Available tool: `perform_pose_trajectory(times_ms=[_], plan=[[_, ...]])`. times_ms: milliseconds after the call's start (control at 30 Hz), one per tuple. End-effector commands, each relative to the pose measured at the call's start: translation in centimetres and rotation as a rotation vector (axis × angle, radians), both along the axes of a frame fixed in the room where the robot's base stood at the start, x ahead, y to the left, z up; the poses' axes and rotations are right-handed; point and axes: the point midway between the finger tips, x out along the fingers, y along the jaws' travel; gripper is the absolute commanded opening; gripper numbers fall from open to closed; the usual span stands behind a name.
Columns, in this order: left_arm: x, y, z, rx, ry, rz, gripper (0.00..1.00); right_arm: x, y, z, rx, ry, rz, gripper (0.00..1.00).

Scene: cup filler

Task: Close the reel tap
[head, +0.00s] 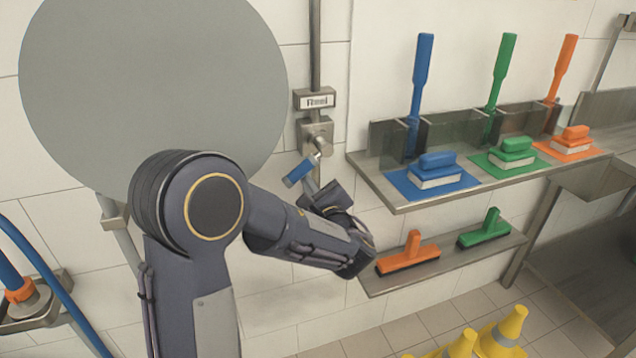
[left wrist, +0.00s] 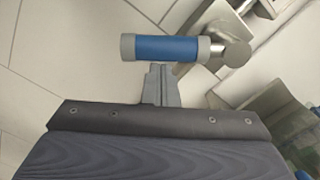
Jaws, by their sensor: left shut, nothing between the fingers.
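The reel tap is a metal valve (head: 317,139) on the wall pipe, below a plate that reads "Reel". Its lever has a blue grip (head: 299,172), which slants down to the left in the head view. In the left wrist view the blue grip (left wrist: 166,48) has grey ends and lies across the top of the picture. My left gripper (left wrist: 160,72) is shut and empty, with its fingertips right at the grip's lower edge. I cannot tell whether they touch it. My right gripper is not in view.
A large grey disc (head: 150,80) is on the wall at the left. To the right, an upper shelf (head: 400,205) holds coloured brushes and pads, and a lower shelf (head: 385,286) holds squeegee heads close to my left wrist. Yellow cones (head: 503,330) stand on the floor.

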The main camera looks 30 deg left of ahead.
Motion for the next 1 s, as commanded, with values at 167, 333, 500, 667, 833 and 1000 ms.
perform_pose_trajectory(times_ms=[167, 333, 500, 667, 833, 1000], plan=[[-0.8, 0.7, 1.5, 0.109, 0.127, 0.001, 0.0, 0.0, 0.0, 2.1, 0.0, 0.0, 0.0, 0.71], [-1.4, 1.2, 2.4, 0.207, 0.239, 0.0, 0.0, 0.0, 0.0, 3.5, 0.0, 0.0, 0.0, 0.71], [-1.8, 1.5, 3.1, 0.286, 0.332, 0.0, 0.0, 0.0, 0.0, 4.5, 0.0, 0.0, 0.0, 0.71], [-1.9, 1.7, 3.6, 0.321, 0.372, 0.0, 0.0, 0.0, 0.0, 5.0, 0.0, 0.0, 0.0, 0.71], [-2.0, 1.7, 3.9, 0.319, 0.37, 0.0, 0.0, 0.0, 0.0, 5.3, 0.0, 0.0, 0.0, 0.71], [-2.1, 1.8, 4.1, 0.319, 0.369, 0.0, 0.0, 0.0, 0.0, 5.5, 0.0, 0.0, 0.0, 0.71]])
